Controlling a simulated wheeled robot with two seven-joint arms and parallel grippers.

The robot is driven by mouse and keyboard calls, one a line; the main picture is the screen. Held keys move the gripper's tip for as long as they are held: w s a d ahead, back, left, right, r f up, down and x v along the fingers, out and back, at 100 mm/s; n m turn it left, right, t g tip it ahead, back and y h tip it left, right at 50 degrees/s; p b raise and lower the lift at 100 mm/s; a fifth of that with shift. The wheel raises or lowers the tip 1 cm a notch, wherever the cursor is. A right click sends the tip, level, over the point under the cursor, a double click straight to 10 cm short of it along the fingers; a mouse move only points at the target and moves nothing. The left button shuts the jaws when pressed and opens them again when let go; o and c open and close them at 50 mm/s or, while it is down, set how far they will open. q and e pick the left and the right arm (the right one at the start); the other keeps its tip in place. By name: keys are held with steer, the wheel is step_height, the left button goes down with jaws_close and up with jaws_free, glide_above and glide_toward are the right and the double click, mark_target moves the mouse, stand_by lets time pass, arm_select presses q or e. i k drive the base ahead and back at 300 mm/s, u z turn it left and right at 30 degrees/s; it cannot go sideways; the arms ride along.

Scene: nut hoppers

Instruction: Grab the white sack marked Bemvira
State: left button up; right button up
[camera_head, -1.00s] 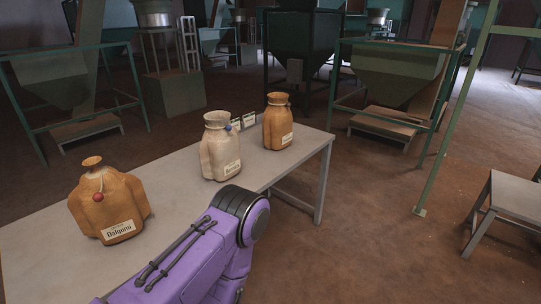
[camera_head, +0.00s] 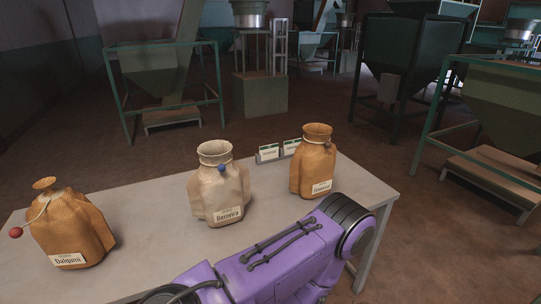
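The white sack marked Bemvira (camera_head: 217,186) stands upright on the table, in the middle of the head view. Its neck is open and a blue bead hangs at its tie. A purple arm of mine reaches in from the bottom, in front of the sack and to its right, apart from it in the picture. Neither of my grippers shows in this view.
An orange-brown sack marked Dalquni (camera_head: 68,228) with a red bead stands at the table's left. Another orange-brown sack (camera_head: 314,164) stands to the right, beside small label cards (camera_head: 279,150). The grey table (camera_head: 150,200) is bare between the sacks. Hoppers (camera_head: 150,72) stand behind.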

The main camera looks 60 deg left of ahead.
mark_target(218, 198)
steer(key=i, duration=1.95)
steer(key=u, duration=4.05)
